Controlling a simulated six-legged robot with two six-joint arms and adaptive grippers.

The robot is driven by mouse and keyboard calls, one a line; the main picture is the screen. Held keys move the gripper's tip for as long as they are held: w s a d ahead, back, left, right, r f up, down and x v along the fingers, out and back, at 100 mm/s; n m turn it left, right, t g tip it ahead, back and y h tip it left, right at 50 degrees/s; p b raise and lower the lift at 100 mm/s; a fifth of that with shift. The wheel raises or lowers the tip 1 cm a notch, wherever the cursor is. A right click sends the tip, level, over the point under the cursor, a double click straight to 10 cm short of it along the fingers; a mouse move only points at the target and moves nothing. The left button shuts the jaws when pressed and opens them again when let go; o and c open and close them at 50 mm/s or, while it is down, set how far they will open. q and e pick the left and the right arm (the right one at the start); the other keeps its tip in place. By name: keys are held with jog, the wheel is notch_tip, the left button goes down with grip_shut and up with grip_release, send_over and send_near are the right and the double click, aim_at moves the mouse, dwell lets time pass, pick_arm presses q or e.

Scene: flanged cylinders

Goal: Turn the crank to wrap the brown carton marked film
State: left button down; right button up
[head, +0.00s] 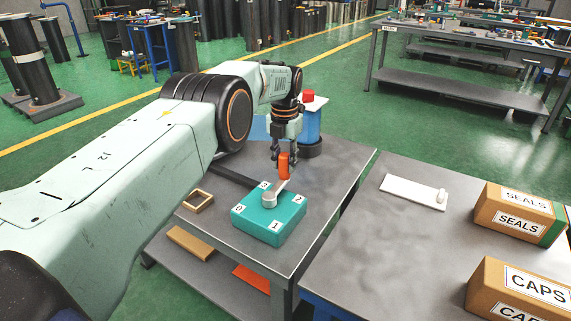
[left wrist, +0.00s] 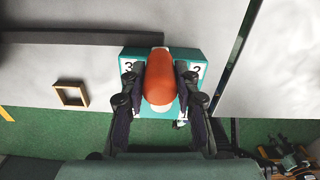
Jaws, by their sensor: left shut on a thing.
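The crank has a teal box (head: 270,222) with white labels 0, 1, 2 and 3 on its top, a pale hub (head: 268,200) and an upright orange handle (head: 284,168). Its arm points from the hub toward the far side, between labels 3 and 2. My left gripper (head: 283,155) is shut on the orange handle from above. In the left wrist view the handle (left wrist: 159,84) sits between the two fingers, with the teal box (left wrist: 158,55) beneath. I see no carton marked film. My right gripper is not in view.
A blue post (head: 311,125) with a red top piece stands behind the gripper. A small brown frame (head: 184,207) lies left of the box. On the right table are a white plate (head: 408,191), a SEALS carton (head: 485,210) and a CAPS carton (head: 485,285). A gap separates the tables.

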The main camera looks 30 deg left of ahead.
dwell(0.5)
pick_arm(q)
jog(key=c, duration=1)
grip_release()
jog(key=shift+r, duration=0.15)
notch_tip(320, 180, up, 12)
jog(key=shift+f, duration=0.15)
